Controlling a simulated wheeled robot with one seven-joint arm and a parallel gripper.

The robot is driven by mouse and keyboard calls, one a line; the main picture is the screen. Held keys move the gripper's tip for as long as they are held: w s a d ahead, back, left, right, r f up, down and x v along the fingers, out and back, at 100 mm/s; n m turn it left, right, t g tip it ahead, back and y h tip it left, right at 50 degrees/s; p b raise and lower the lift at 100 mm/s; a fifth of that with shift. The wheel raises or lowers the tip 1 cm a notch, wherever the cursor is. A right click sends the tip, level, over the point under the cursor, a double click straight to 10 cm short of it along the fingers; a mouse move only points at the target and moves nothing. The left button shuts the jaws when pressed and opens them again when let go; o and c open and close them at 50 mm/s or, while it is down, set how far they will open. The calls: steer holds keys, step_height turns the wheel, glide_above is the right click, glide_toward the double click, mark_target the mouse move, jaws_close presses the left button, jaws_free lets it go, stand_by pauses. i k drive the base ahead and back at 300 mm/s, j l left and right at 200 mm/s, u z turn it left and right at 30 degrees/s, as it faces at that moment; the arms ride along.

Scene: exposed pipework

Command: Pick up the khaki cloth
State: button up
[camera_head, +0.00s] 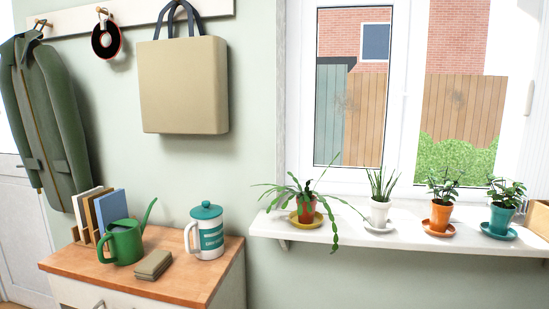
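The khaki cloth (153,265) lies folded in a small flat stack on the wooden top of a cabinet (190,285), at the lower left of the head view. It sits just right of and in front of a green watering can (123,243), and in front and to the left of a white and teal lidded jug (207,236). Nothing covers the cloth. My gripper does not show in this view.
Books (108,208) in a wooden rack stand behind the watering can. A khaki bag (183,85) and a green jacket (48,110) hang above. A windowsill (340,232) with several potted plants is at the right. The cabinet top's front right is clear.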

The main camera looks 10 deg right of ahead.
mark_target(151, 268)
steer(key=i+j+u, duration=0.6)
steer(key=i+j, duration=0.25)
